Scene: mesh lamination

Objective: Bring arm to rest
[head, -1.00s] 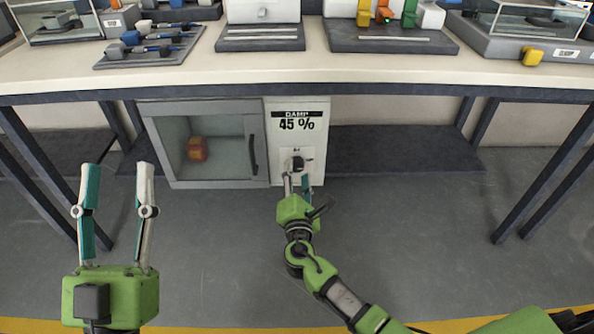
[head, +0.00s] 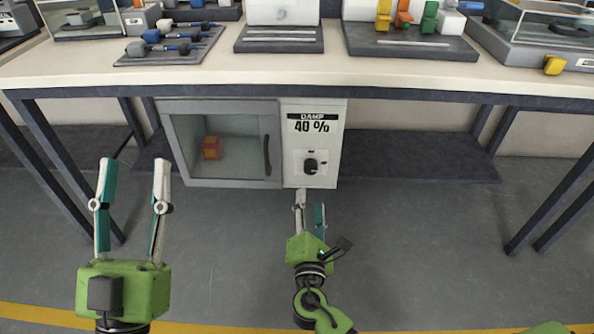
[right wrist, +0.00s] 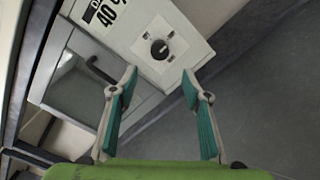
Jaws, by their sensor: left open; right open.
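My right gripper (head: 309,216) is open and empty, in front of and below a grey cabinet's control panel (head: 328,150). The panel reads "DAMP 40 %" and has a black knob (head: 310,167). In the right wrist view the knob (right wrist: 160,49) shows ahead of the open fingers (right wrist: 160,85), apart from them. My left gripper (head: 135,182) is open and empty at the left, over the floor. The cabinet's glass door (head: 222,145) is shut, with an orange-red block (head: 212,148) behind it.
The cabinet sits under a long workbench (head: 400,71) with a dark lower shelf (head: 420,168). On the bench are a tray of blue-handled tools (head: 172,45), grey stands with coloured clips (head: 412,40) and glass-covered units. The grey floor (head: 430,250) in front is clear.

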